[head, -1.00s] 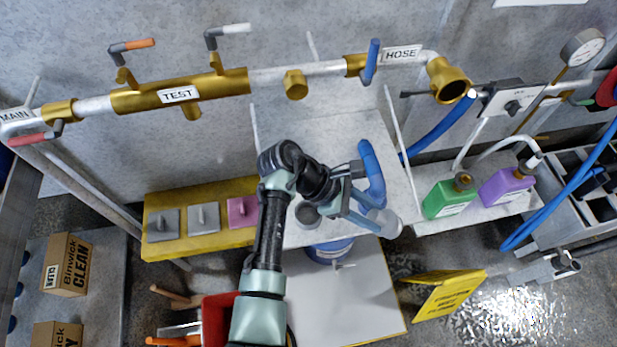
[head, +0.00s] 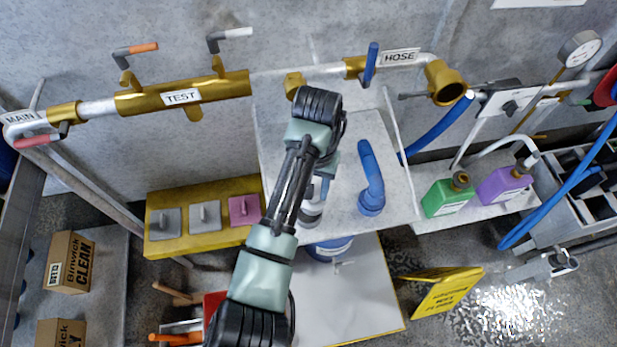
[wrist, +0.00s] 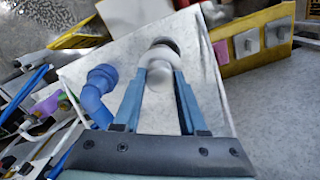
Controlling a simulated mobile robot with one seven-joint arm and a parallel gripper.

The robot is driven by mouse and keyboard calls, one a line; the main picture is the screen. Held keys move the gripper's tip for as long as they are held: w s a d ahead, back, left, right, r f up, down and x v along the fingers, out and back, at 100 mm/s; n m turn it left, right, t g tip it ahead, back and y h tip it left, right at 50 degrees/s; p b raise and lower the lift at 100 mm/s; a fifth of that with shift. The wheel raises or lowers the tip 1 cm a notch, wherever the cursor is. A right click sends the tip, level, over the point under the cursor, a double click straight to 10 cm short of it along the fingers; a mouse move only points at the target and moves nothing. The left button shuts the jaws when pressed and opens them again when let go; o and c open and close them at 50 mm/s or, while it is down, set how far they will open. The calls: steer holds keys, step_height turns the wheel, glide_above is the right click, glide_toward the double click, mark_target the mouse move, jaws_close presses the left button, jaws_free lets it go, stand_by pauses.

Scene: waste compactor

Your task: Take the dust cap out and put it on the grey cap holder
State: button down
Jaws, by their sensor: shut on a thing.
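My gripper (wrist: 160,78) is shut on the pale grey dust cap (wrist: 158,67), which sits between its fingertips in the wrist view. The round grey cap holder (wrist: 166,43) shows right behind the cap, on the light grey shelf. I cannot tell whether the cap touches the holder or hangs just above it. In the head view the holder (head: 309,220) is partly covered by my arm, and my fingers are mostly hidden. The blue elbow pipe (head: 371,180) stands to the right with its lower end on the shelf; it also shows in the wrist view (wrist: 96,95).
Brass pipework (head: 180,97) with valve levers runs along the wall above. A yellow block (head: 185,241) with grey and pink plates is left of the shelf. Green (head: 446,198) and purple (head: 504,185) bottles stand right. A thin upright rod (head: 400,150) edges the shelf.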

steer(key=shift+w+a+r, duration=0.4)
steer(key=shift+a+r, duration=0.15)
steer(key=shift+r, duration=0.1)
steer(key=shift+d, duration=0.1)
steer(key=shift+r+p, duration=0.2)
steer(key=shift+p, duration=0.35)
steer(key=shift+f+b, duration=1.8)
steer(key=shift+f, duration=1.25)
steer(key=shift+p, duration=0.85)
steer(key=shift+f+b, duration=1.3)
steer(key=shift+f, duration=0.75)
